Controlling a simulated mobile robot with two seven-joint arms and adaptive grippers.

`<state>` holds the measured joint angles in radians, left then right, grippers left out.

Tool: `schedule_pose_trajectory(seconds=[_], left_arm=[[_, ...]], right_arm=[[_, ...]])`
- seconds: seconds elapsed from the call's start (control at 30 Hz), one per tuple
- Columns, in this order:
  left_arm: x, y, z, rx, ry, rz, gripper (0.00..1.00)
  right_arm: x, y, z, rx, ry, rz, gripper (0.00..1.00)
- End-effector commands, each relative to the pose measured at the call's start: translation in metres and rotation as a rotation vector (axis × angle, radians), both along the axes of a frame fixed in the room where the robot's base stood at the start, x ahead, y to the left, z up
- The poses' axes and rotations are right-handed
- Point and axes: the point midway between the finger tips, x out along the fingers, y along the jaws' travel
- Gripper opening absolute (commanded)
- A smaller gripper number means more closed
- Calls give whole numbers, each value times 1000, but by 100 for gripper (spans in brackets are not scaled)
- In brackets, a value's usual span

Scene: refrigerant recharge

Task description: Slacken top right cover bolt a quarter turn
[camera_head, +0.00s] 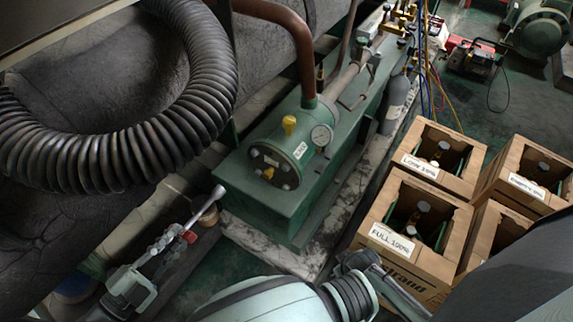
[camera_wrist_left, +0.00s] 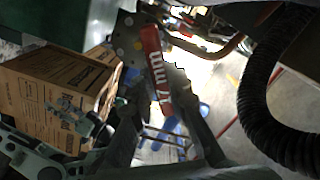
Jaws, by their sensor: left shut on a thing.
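The green cylinder's round end cover (camera_head: 276,168) faces the front left of the head view, with several small bolt heads on it. I cannot tell clearly which one is the top right bolt. My left gripper (camera_head: 168,248) is shut on a wrench with a red grip marked 17 mm. The red grip of the wrench (camera_wrist_left: 158,72) fills the middle of the left wrist view. In the head view its pale metal end (camera_head: 217,192) points up and right, a little left of and below the cover, apart from it. My right gripper (camera_head: 372,272) is dark and partly seen beside the boxes; its jaws are unclear.
A thick black ribbed hose (camera_head: 150,150) curves at left. Cardboard boxes, one marked FULL (camera_head: 391,237), stand at right. Free room lies in front of the cover.

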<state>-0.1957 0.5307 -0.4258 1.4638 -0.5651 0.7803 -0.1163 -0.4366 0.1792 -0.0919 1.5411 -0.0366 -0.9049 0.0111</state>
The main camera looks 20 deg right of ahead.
Motion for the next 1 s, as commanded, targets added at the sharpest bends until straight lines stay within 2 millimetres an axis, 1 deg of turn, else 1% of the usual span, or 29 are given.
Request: schedule_pose_trajectory(seconds=[0.03, 0.13, 0.2, 0.3, 0.83, 1.0], left_arm=[[-5, 7, 0, 2, 1, 0, 0], [-13, 19, 0, 1, 0, -1, 0], [-17, 25, 0, 1, 0, -1, 0], [-19, 28, 1, -1, -2, -1, 0], [-18, 27, 1, -1, -2, 0, 0], [-12, 17, 8, 4, -15, 26, 0]], right_arm=[[0, 0, 0, 0, 0, 0, 40], [0, 0, 0, 0, 0, 0, 40], [0, 0, 0, 0, 0, 0, 40], [0, 0, 0, 0, 0, 0, 40], [-2, 2, 0, 3, 2, -1, 40], [7, 2, 2, 3, -17, 3, 40]])
